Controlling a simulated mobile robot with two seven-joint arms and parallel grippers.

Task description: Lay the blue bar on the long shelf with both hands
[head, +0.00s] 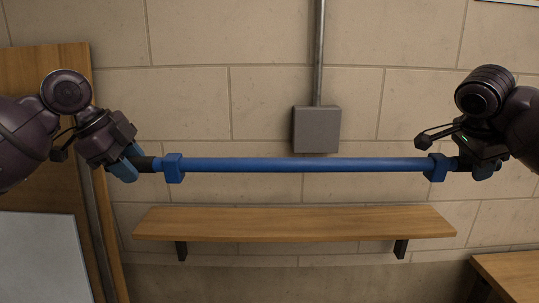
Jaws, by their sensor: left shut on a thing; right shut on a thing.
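The blue bar (300,164) is a long, roughly level rod with a blue collar near each end and dark end grips. My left gripper (132,163) is shut on the bar's left end. My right gripper (474,165) is shut on its right end. The long shelf (295,223) is a wooden board on dark brackets against the wall. In the head view the bar appears above the shelf, apart from it. The shelf's top is bare. The bar's end grips are partly hidden by the fingers.
A grey box (317,130) with a vertical pipe (319,50) is on the block wall behind the bar. A wooden panel (45,140) stands at the left, with a pale board (40,258) below. A wooden surface (512,272) is at the lower right.

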